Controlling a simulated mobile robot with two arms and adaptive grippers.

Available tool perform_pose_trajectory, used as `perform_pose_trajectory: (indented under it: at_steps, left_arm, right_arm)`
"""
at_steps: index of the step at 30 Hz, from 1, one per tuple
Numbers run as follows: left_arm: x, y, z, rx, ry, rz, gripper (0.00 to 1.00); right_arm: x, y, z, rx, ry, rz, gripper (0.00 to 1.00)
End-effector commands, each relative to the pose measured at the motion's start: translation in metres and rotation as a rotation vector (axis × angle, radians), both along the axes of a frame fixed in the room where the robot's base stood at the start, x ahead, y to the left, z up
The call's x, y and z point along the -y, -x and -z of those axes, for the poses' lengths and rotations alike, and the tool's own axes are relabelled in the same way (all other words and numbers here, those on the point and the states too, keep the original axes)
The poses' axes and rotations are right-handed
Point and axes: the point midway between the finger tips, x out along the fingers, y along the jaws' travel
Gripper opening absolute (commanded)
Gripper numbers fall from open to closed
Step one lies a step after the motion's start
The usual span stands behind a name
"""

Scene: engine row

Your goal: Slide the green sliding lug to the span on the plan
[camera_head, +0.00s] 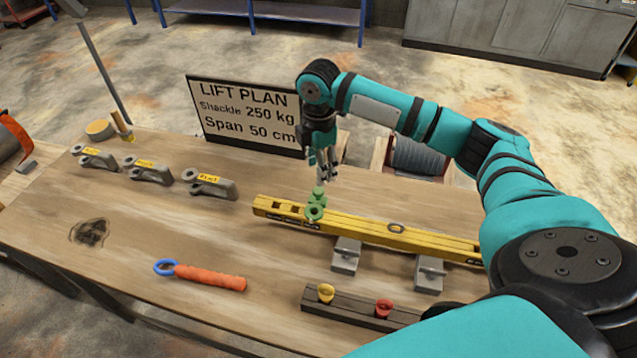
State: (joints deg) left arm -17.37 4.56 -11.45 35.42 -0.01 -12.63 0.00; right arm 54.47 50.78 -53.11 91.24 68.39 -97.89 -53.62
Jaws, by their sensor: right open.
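The green sliding lug (315,206) sits on the yellow beam (370,231), near the beam's left end. Marks on the beam's side are too small to read. My left gripper is not in view.
Several grey shackles with yellow tags (208,184) lie at the left back of the wooden table (150,235). An orange-handled tool with a blue ring (210,277) lies in front. A dark rack (345,306) holds a yellow and a red piece. My right arm spans the right side.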

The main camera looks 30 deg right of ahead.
Motion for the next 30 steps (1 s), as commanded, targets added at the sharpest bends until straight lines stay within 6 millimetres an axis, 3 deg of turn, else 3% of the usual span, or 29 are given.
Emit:
perform_pose_trajectory:
  at_steps: [6,10,15,23,30]
  left_arm:
    - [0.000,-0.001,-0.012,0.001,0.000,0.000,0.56]
    - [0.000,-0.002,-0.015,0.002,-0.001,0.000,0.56]
    - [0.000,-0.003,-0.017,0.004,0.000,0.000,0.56]
    - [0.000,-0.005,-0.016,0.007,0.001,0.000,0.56]
    - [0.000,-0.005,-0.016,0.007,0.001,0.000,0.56]
  right_arm:
    - [0.000,0.001,0.043,-0.004,0.000,-0.001,0.51]
    - [0.000,0.001,0.061,-0.002,0.001,0.000,0.51]
    - [0.000,0.000,0.072,0.000,0.000,-0.001,0.51]
    - [-0.001,0.000,0.075,0.001,0.000,-0.001,0.51]
    - [-0.001,0.000,0.074,0.001,0.000,-0.001,0.24]
